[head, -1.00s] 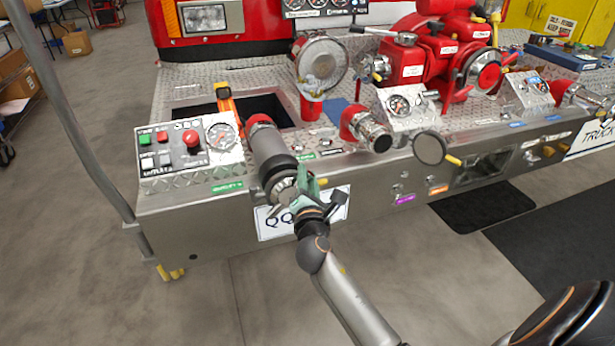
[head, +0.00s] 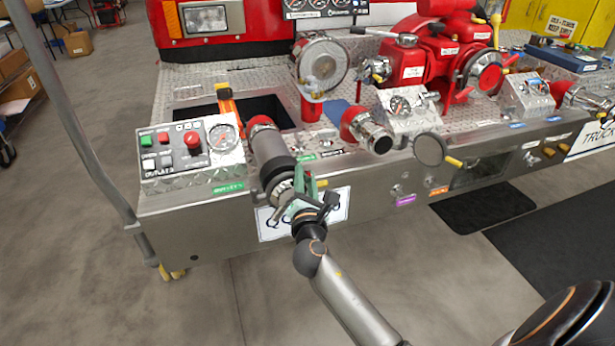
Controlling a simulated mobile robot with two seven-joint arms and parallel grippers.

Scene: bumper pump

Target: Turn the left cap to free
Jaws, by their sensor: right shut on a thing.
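The left cap (head: 281,188) is a silver ring with lugs on the front end of the grey left outlet pipe (head: 270,150), which comes out of a red collar on the bumper deck. My right gripper (head: 303,203) reaches up from below and is shut at the front of this cap. The gripper and a green part beside it hide some of the cap. The cap is still at the end of the pipe. My left gripper is not in view.
A control panel (head: 192,148) with buttons and a gauge stands left of the pipe. A second outlet (head: 372,137) and a round disc cap (head: 430,149) are to the right. A grey pole (head: 84,140) rises at the left.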

